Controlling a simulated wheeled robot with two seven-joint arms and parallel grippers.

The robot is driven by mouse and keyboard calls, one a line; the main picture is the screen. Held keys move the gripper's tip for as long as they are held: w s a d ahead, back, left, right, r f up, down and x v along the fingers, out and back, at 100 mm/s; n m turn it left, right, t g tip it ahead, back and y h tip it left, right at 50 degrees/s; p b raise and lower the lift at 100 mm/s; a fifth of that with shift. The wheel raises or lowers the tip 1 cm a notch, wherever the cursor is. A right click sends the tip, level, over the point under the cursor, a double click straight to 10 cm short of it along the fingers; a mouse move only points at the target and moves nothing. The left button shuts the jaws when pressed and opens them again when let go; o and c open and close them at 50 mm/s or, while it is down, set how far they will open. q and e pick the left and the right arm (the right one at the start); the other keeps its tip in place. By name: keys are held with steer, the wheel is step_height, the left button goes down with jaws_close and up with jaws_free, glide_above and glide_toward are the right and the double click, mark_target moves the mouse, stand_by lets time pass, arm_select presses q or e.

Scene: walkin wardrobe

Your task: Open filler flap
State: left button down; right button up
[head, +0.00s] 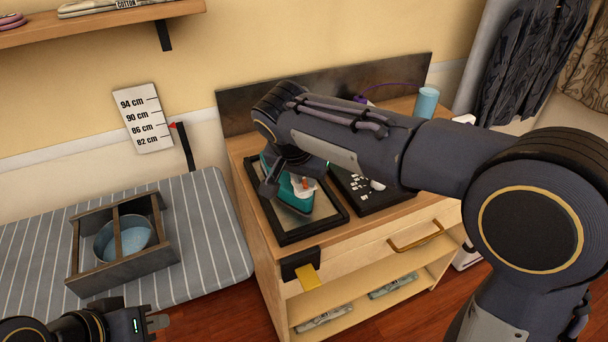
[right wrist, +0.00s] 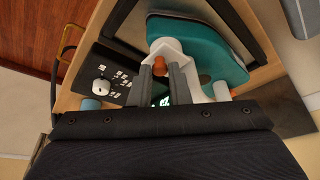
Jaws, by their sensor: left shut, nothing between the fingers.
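A teal and white iron (head: 290,192) lies on a dark-framed board on top of the cabinet. In the right wrist view its teal body (right wrist: 208,45) and white part (right wrist: 172,48) show, with a small orange piece (right wrist: 159,66) near the fingertips. I cannot make out which part is the filler flap. My right gripper (right wrist: 178,68) is over the iron, its fingers close to the orange piece; contact and the gap between them are unclear. In the head view my right arm hides part of the iron. My left gripper (head: 157,323) is shut and empty, low at the left, away from the iron.
A black panel (head: 372,193) with a white knob lies right of the iron. A blue cup (head: 426,102) stands at the back. A drawer handle (head: 415,236) juts from the cabinet front. A wooden caddy (head: 122,270) with a bowl sits on the striped board (head: 205,215).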

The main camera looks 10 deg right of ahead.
jaws_close()
steer(key=shift+r, duration=0.1)
steer(key=w+g+p, duration=0.1)
steer(key=g+p, duration=0.1)
steer(key=p, duration=0.3)
steer(key=w+r+g+h+p, duration=0.1)
steer(key=g+p, duration=0.1)
steer(key=p, duration=0.4)
steer(key=g+h+p, duration=0.1)
steer(key=p, duration=0.5)
steer(key=shift+w+a+r+n+g, duration=0.35)
steer(key=shift+w+a+n+g, duration=0.05)
steer(key=shift+w+a+f+g+p, duration=0.1)
steer(key=shift+w+f+g+p, duration=0.15)
steer(key=shift+p, duration=0.5)
steer(key=shift+s, duration=0.1)
steer(key=o, duration=0.5)
jaws_free()
steer(key=shift+r, duration=0.1)
